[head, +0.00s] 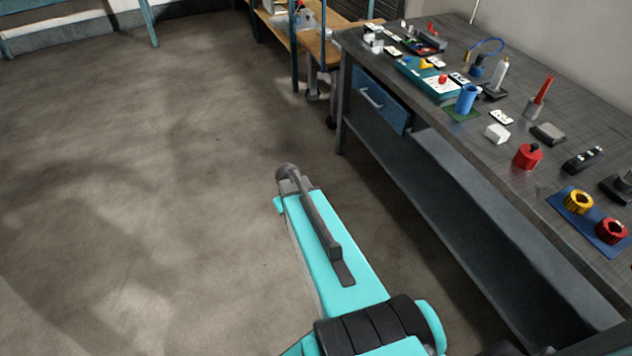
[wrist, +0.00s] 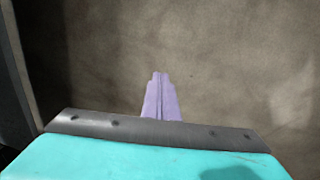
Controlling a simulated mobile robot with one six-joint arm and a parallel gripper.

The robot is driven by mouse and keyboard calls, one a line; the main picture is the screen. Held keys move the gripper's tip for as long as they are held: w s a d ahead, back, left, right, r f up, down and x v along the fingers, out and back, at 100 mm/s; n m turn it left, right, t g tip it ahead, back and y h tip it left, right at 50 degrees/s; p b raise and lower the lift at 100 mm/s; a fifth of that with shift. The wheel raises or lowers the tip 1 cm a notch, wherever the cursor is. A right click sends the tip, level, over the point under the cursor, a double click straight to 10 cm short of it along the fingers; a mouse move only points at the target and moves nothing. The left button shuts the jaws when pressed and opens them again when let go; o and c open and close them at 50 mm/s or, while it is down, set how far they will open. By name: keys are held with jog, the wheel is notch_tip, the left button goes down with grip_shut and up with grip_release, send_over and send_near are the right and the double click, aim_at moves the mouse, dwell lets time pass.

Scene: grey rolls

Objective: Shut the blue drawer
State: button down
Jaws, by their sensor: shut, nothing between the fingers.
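The blue drawer (head: 380,100) is under the top of the grey workbench (head: 450,150), at its far end in the head view. Its front has a light bar handle (head: 371,97) and faces the open floor. I cannot tell from this angle how far it stands out. My gripper (wrist: 159,78) shows in the wrist view as two pale purple fingers, shut together with nothing between them, over bare floor. The drawer is not in the wrist view. In the head view my gripper is not seen; my turquoise arm is well apart from the drawer, nearer the camera.
The bench top holds a blue cup (head: 466,98), a red pot (head: 528,156), a teal tray (head: 432,80) and a blue mat (head: 596,222) with yellow and red rolls. A lower shelf (head: 450,190) runs beneath. A wooden cart (head: 318,46) stands beyond. Floor at left is clear.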

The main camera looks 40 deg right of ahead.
jog(key=s+a+f+g, duration=0.1)
jog(key=s+a+f, duration=0.3)
jog(key=s+a, duration=0.3)
jog(key=s+a+f+n+g+y, duration=0.1)
jog(key=s+a+f, duration=0.3)
jog(key=s+a, duration=0.4)
jog(key=s+a+f+g, duration=0.3)
jog(key=s+a, duration=0.4)
jog(key=s, duration=0.4)
jog(key=shift+a+f+n, duration=0.35)
jog(key=shift+f+n, duration=0.05)
jog(key=shift+f, duration=0.1)
jog(key=shift+s, duration=0.1)
